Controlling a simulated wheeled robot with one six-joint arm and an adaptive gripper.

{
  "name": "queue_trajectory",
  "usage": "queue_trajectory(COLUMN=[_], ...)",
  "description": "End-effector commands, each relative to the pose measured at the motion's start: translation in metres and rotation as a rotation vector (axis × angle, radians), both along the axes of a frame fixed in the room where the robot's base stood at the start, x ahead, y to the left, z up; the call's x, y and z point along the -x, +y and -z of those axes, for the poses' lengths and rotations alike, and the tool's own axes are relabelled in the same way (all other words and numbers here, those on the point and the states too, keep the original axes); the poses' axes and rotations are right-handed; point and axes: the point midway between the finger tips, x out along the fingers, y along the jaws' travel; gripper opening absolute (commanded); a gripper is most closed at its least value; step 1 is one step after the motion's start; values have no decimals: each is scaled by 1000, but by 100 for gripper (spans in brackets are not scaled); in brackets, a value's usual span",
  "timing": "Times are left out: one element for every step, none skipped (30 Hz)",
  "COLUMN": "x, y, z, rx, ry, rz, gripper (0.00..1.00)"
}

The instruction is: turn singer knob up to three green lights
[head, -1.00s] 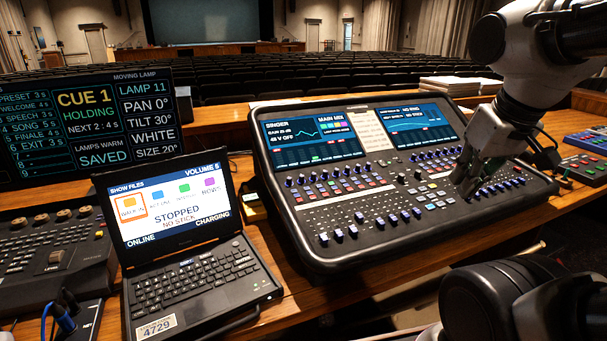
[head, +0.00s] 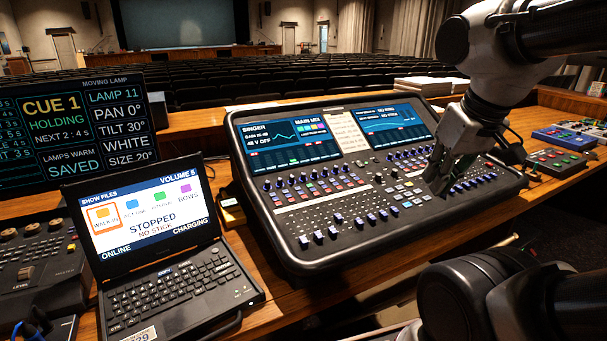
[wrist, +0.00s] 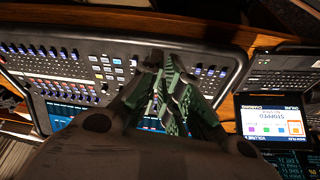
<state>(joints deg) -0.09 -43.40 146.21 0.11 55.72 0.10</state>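The mixing console (head: 300,240) stands on the desk, with two lit screens and rows of knobs. Its left screen (head: 287,143) reads SINGER with a gain line and a curve. A row of dark blue knobs (head: 292,181) lies below that screen; I cannot tell which one is the singer knob, and its lights are too small to count. My gripper (head: 437,188) hangs over the right part of the console, pointing down, and hides some controls. In the wrist view its fingers (wrist: 161,62) are close together over the panel, with nothing clearly between them; whether they touch is unclear.
An open laptop (head: 165,265) stands left of the console, with a lamp screen (head: 75,130) behind it. A stack of papers (head: 428,88) lies behind the console. Small control boxes (head: 565,137) sit at the right. Bare wooden desk (head: 262,297) shows between laptop and console.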

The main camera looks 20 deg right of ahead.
Motion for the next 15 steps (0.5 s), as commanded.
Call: queue_trajectory(x=[-1,-2,-5,-6,-10,-17,-26,-36,-51,-63,-76,-94,-108,-123,-142], y=[2,3,4,6,8,11,13,16,21,25,29,35,39,45,52], z=[2,5,10,15,20,24,26,28,29,30,31,33,35,37,41], rx=[0,0,1,1,2,3,5,6,9,12,14,18,21,24,28], ry=[10,23,49,74,101,137,162,185,215,237,256,281,300,316,336], rz=[-9,-14,-21,-29,-36,-50,-59,-69,-84,-94,-105,-120,-131,-144,-160], gripper=[20,24,24,24,24,24,24,24,24,24,24,24,24,24,24])
